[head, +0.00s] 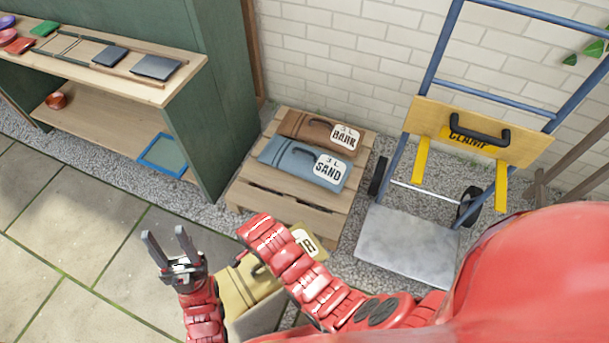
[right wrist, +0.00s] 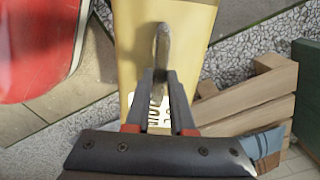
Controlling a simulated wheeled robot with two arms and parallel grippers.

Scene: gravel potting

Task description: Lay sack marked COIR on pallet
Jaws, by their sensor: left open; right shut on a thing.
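The yellow COIR sack (head: 236,290) is at the lower middle of the head view, in front of the pallet (head: 285,208). Only the last letter of its label shows there; my right arm covers part of it. In the right wrist view the sack (right wrist: 190,25) has a dark handle (right wrist: 162,40), and my right gripper (right wrist: 161,76) is shut on that handle. My right gripper is hidden in the head view. My left gripper (head: 170,243) is open and empty, left of the sack, over the paving.
The blue SAND sack (head: 285,160) and brown BARK sack (head: 303,128) lie on the pallet's far part; its near slats are bare. A green-sided shelf (head: 215,120) stands left of it. A hand truck (head: 410,235) with a CLAMP board (head: 425,115) stands right.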

